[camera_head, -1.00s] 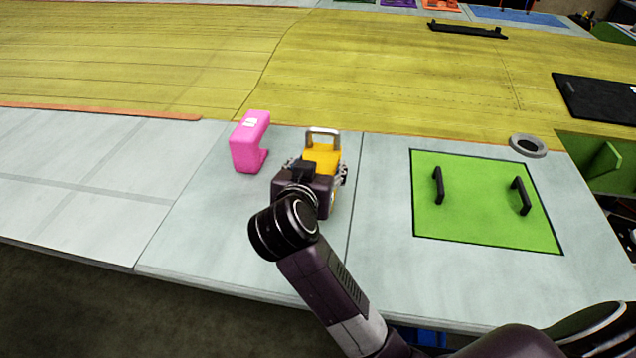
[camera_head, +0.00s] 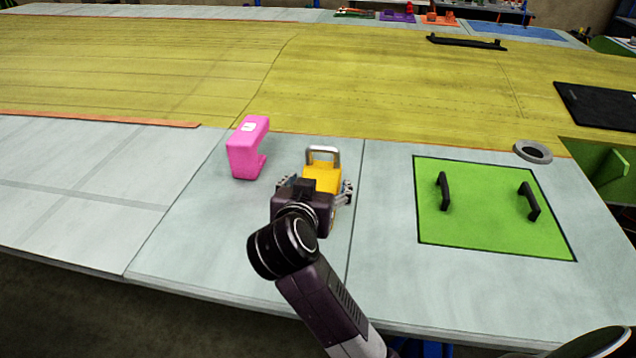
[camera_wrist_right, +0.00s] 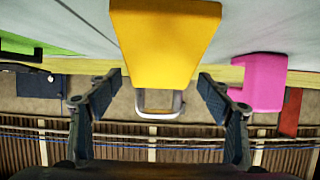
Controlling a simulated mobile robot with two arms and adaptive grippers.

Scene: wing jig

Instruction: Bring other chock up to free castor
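A yellow block with a grey loop handle, taken to be the chock (camera_head: 322,178), is at the pale table's middle in the head view. My right gripper (camera_head: 316,190) has its fingers on both sides of it, and my wrist hides its near part. In the right wrist view the chock (camera_wrist_right: 165,40) fills the upper middle, its handle pointing down in the picture. No castor can be made out. My left gripper is not in view.
A pink C-shaped block (camera_head: 246,150) stands just left of the chock. A green panel (camera_head: 490,220) with two black handles lies to the right, with a grey ring (camera_head: 533,152) behind it. A large yellow-green surface (camera_head: 390,80) spans the back. The table at left is clear.

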